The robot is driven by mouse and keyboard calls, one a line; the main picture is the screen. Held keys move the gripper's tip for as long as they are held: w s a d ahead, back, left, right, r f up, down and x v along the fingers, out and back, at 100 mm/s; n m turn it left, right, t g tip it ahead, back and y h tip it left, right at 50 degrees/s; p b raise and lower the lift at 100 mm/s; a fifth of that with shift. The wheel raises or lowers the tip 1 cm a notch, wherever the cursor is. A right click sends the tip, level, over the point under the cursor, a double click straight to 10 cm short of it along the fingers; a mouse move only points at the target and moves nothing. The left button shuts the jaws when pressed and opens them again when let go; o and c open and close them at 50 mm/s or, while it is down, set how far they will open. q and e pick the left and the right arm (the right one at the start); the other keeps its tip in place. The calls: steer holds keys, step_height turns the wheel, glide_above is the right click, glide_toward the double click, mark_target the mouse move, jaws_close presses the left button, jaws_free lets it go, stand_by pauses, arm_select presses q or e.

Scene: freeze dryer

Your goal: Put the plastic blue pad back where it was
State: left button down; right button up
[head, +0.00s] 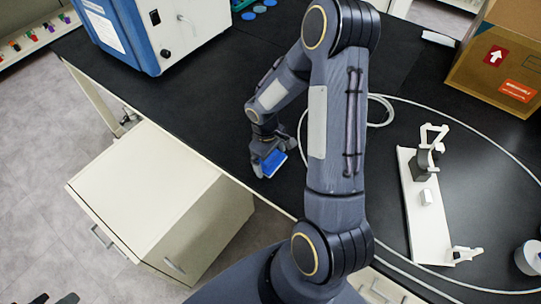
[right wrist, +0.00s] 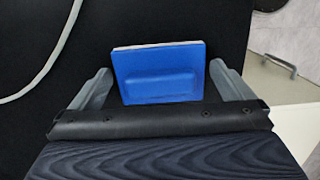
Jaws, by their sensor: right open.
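The blue pad (head: 273,163) is a small blue block with a pale edge, at the black bench's front edge in the head view. In the right wrist view the pad (right wrist: 160,75) sits between the two grey fingers of my right gripper (right wrist: 165,85). The fingers are open, one on each side, with narrow gaps seeming to show beside the pad. In the head view my right gripper (head: 266,165) is low over the bench and partly covers the pad. Only the dark tips of my left gripper (head: 54,299) show at the bottom left, apart from each other.
A blue and white machine (head: 150,35) stands at the back left, with blue discs (head: 250,13) behind it. A white stand (head: 420,200), a cable (head: 480,130) and a cardboard box (head: 500,60) are on the right. A white cabinet (head: 145,185) stands below the bench edge.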

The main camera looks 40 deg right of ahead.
step_height(320, 180, up, 12)
steer(key=w, duration=0.1)
steer(key=s+a+r+m+t+y, duration=0.2)
steer(key=s+a+r, duration=0.3)
steer(key=s, duration=0.3)
steer(key=s+a+r+m+t+y, duration=0.2)
steer(key=s+a+r+m+t, duration=0.1)
steer(key=s+a+r+t, duration=0.2)
steer(key=s+a+r, duration=0.1)
steer(key=s, duration=0.1)
steer(key=shift+s+a+r, duration=0.3)
steer(key=shift+s+r, duration=0.1)
